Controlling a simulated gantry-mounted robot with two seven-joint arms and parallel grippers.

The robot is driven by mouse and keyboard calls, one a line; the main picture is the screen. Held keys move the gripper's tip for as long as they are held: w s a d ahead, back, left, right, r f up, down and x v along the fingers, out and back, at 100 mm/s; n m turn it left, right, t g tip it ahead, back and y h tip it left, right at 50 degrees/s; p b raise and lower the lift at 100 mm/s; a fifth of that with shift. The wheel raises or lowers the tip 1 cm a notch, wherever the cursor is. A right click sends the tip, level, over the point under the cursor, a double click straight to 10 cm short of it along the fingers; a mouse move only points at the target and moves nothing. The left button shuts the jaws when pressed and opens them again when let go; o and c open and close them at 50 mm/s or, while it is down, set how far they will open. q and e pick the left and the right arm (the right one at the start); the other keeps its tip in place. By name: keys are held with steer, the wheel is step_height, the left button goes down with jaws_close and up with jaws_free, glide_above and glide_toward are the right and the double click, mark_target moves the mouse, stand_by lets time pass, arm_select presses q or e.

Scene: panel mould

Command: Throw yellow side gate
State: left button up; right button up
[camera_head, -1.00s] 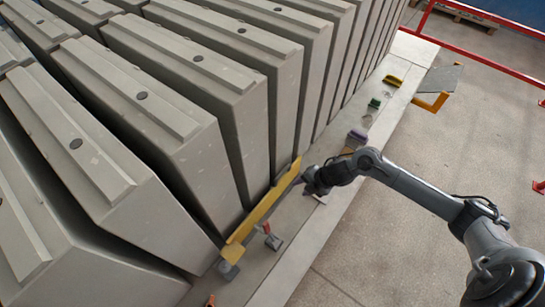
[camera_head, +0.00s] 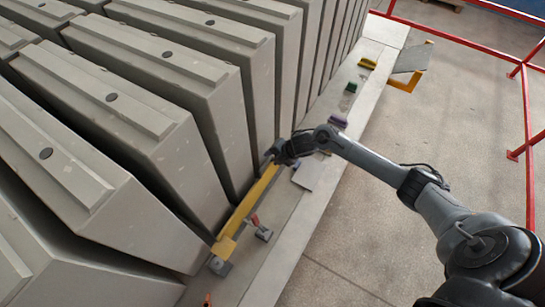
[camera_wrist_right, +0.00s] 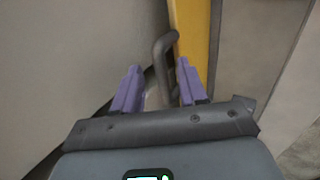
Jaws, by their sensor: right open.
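The yellow side gate (camera_head: 251,201) is a long narrow bar along the foot of the grey panels in the head view. In the right wrist view its yellow face (camera_wrist_right: 193,40) runs up from just beyond the fingers. A dark bent handle (camera_wrist_right: 163,60) stands beside that face. My right gripper (camera_wrist_right: 153,88) has purple fingers, open, with the handle showing between them; I cannot tell whether they touch it. In the head view the right gripper (camera_head: 275,156) is at the gate's far end, its fingers mostly hidden. My left gripper is not in view.
Large grey panels (camera_head: 190,85) stand close along the left. A small red lever (camera_head: 256,221) sits beside the gate's near end. Purple (camera_head: 338,121), green (camera_head: 351,87) and yellow (camera_head: 367,63) pieces lie along the ledge. A red railing (camera_head: 527,130) bounds the open floor at right.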

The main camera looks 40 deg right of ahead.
steer(key=shift+w+a+f, duration=0.1)
steer(key=shift+w+f, duration=0.15)
steer(key=shift+f, duration=0.2)
steer(key=shift+c, duration=0.3)
jaws_close()
